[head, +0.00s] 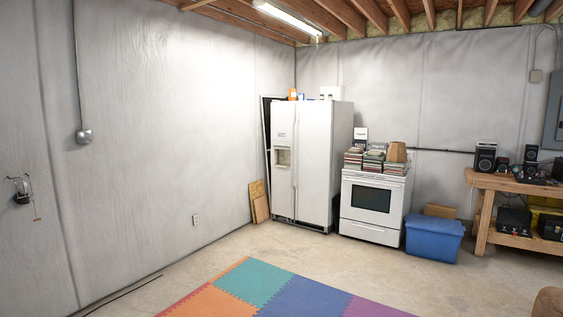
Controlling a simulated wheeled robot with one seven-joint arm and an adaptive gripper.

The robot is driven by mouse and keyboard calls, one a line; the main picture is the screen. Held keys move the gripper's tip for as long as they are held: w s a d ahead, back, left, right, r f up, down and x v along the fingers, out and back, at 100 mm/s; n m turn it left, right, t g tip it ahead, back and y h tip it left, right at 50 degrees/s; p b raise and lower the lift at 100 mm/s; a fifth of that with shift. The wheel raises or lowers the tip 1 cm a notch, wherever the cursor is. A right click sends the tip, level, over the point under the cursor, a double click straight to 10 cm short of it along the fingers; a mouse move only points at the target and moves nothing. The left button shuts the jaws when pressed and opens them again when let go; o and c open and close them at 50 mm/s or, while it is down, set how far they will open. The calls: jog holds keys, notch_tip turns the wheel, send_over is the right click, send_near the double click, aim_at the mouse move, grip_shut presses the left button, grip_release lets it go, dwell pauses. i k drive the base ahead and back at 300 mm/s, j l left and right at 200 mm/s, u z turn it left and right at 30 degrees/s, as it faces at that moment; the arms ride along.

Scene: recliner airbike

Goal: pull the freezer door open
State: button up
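A white side-by-side fridge-freezer (318,165) stands in the far corner of the room, next to the left wall. Its narrow left door (282,192), with an ice and water dispenser (283,157), looks shut. The wider right door (312,185) also looks shut. Long upright handles run near the seam between the two doors. A dark, white-edged upright shape (266,125) shows just left of the fridge; I cannot tell what it is. My gripper is not in view, and the fridge is well across the room.
A colored foam mat (250,283) lies in front on bare concrete floor. A white stove (372,205) and blue bin (433,240) stand right of the fridge. Boards (259,203) lean on the left wall. A wooden workbench (490,185) is at right. Floor before the fridge is clear.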

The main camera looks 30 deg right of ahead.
aim_at(283, 114)
jog(key=i+l+z, duration=0.3)
jog(key=i+z, duration=0.3)
jog(key=i, duration=0.25)
jog(key=i+z, duration=0.25)
jog(key=i, duration=5.55)
jog(key=i+l+u, duration=0.15)
jog(key=i, duration=0.9)
jog(key=i+l+u, duration=0.1)
jog(key=i, duration=0.4)
jog(key=i+l+u, duration=0.1)
jog(key=i, duration=0.45)
jog(key=i+l, duration=0.3)
jog(key=i, duration=0.2)
